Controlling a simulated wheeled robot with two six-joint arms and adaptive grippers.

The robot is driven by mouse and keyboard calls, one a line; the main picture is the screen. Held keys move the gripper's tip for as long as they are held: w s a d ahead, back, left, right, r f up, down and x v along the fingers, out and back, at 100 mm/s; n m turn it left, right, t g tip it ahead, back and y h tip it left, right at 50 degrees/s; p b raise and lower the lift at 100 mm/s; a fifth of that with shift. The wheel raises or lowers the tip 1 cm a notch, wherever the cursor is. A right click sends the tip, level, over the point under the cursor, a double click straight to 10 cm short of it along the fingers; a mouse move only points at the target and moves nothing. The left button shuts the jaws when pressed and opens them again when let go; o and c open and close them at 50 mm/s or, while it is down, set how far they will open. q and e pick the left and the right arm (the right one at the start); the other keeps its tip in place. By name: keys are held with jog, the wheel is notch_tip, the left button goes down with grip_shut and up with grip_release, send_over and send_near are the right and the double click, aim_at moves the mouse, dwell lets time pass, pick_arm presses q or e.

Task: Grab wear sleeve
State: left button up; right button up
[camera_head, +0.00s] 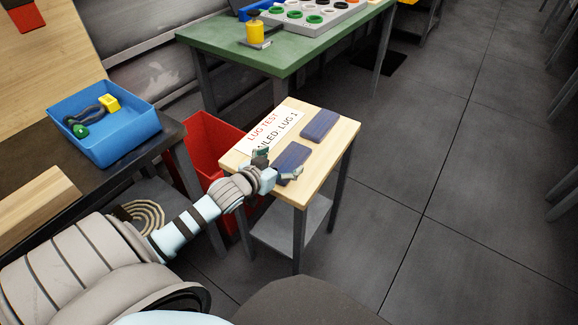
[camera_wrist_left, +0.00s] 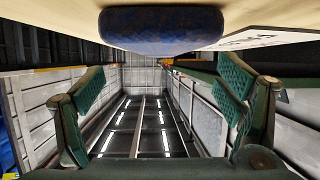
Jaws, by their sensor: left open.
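No part that I can name for sure as the wear sleeve shows. Ring-shaped parts in green, orange and black sit in a grey tray (camera_head: 305,17) at the top of the head view, and the sleeve may be among them. My left gripper (camera_head: 279,166) is open and empty at the near edge of the small wooden table (camera_head: 325,165), close to the nearer dark blue block (camera_head: 291,157). In the left wrist view the left gripper (camera_wrist_left: 163,85) has its fingers wide apart, with a blue block (camera_wrist_left: 163,29) above them. My right gripper is not in view.
A second blue block (camera_head: 320,125) and a "LUG TEST" sign (camera_head: 272,128) lie on the small table. A red bin (camera_head: 214,140) stands beside it. A blue bin (camera_head: 106,124) with loose parts sits left. A yellow cylinder (camera_head: 255,32) stands on the green table (camera_head: 225,42). Floor is clear right.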

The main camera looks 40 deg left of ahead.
aim_at(290, 158)
pick_arm(q)
jog(key=b+x, duration=0.1)
jog(key=x, duration=0.1)
jog(key=b+x, duration=0.1)
jog(key=x, duration=0.1)
jog(key=shift+f+b, duration=0.35)
jog(key=shift+f, duration=0.15)
jog(key=shift+w, duration=0.4)
jog(key=shift+s, duration=0.15)
jog(key=c, duration=1.3)
